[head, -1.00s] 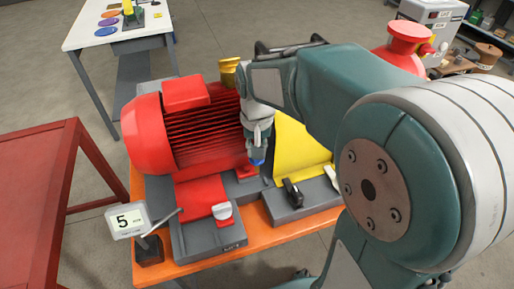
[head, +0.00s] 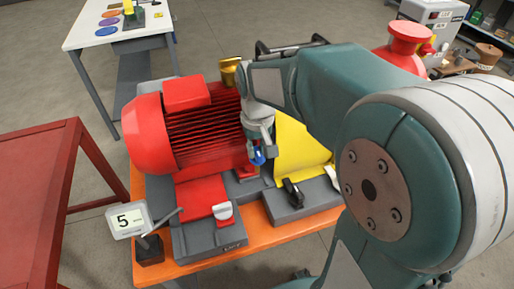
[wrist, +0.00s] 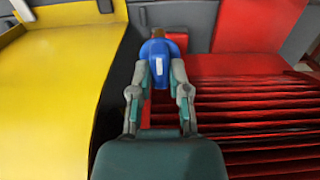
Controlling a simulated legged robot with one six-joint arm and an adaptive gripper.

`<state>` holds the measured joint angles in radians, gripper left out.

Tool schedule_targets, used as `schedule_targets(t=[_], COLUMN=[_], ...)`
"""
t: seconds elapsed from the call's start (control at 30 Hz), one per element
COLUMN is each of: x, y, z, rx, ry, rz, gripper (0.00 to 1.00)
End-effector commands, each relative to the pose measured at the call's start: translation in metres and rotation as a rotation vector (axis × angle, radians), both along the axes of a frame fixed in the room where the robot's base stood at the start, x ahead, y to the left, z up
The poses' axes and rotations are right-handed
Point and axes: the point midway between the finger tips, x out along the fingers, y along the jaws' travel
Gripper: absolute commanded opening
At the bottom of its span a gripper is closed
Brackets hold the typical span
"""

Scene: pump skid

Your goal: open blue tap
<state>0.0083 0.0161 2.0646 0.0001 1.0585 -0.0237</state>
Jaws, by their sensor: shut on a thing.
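The blue tap handle (wrist: 162,48) is at the top centre of the wrist view, with a white mark on its face. My gripper (wrist: 160,72) is shut on it, one finger on each side. In the head view the blue handle (head: 258,156) shows as a small patch at the tip of my gripper (head: 261,152), between the red motor and the yellow guard. The tap's body below the handle is mostly hidden, so I cannot tell how far the tap is turned.
The red finned motor (head: 190,128) stands close on the left of my gripper, and the yellow guard (head: 298,150) on the right. A black-handled switch (head: 292,192), a white-handled one (head: 223,211) and a display reading 5 (head: 128,220) are in front.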

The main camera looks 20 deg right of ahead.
Motion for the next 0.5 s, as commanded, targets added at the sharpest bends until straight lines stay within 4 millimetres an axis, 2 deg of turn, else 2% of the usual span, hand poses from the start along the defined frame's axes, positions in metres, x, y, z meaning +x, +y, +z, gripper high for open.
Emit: schedule_targets(t=[0.03, 0.1, 0.5], x=[-0.0031, -0.0027, -0.0007], y=[0.0005, 0.0005, 0.0001], z=[-0.0030, -0.0026, 0.0018], rx=[0.001, 0.001, 0.000], ry=[0.014, 0.012, 0.003], rz=[0.001, 0.001, 0.000], gripper=[0.32, 0.57, 0.57])
